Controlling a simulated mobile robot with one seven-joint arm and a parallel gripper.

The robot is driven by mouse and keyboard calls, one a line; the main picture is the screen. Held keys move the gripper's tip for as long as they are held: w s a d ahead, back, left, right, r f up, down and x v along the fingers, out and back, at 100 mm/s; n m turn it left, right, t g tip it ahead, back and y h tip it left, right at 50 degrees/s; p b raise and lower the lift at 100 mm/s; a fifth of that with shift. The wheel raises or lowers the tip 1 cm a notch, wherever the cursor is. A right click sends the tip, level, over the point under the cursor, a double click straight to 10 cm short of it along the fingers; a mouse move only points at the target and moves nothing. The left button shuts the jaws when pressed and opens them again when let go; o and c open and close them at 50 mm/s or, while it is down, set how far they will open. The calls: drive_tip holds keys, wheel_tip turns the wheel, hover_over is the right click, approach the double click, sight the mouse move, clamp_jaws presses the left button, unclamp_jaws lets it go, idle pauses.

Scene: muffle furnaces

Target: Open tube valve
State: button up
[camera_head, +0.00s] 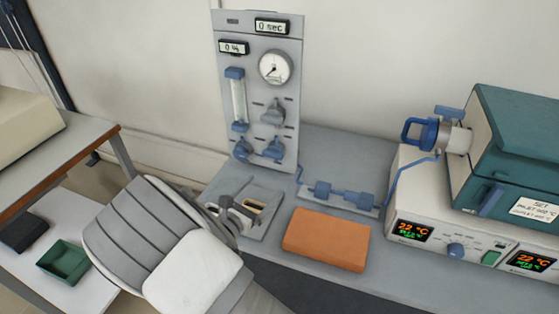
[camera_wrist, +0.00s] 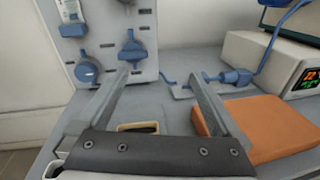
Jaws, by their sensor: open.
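A blue tube valve assembly (camera_head: 345,195) lies on a small grey plate on the bench, with two blue fittings in line. A blue tube runs from it up to the furnace. It also shows in the wrist view (camera_wrist: 228,77), beyond and right of the right fingertip. The grey gas panel (camera_head: 260,85) stands upright behind, with several blue knobs near its bottom. One knob (camera_wrist: 132,50) shows just beyond the left fingertip in the wrist view. My gripper (camera_head: 238,207) is open and empty above the bench, in front of the panel (camera_wrist: 158,72). No contact with knobs or valve shows.
An orange block (camera_head: 326,240) lies on the bench right of my gripper; in the wrist view it is partly behind the right finger. A teal furnace (camera_head: 515,140) with a blue-handled fitting (camera_head: 422,132) stands at right. A shelf with a green tray (camera_head: 65,262) is at left.

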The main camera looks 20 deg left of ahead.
sight(273, 154)
drive_tip(key=s+a+f+n+t+y, duration=0.1)
drive_tip(key=s+a+f+n+y, duration=0.1)
drive_tip(key=a+f+n+y, duration=0.15)
drive_tip(key=w+d+b, duration=0.1)
drive_tip(key=w, duration=1.6)
drive_tip(key=shift+w+d+r+h, duration=0.15)
drive_tip(key=shift+w+r+h, duration=0.15)
drive_tip(key=shift+h, duration=0.15)
drive_tip(key=c, duration=1.1)
drive_tip(key=shift+c, duration=0.2)
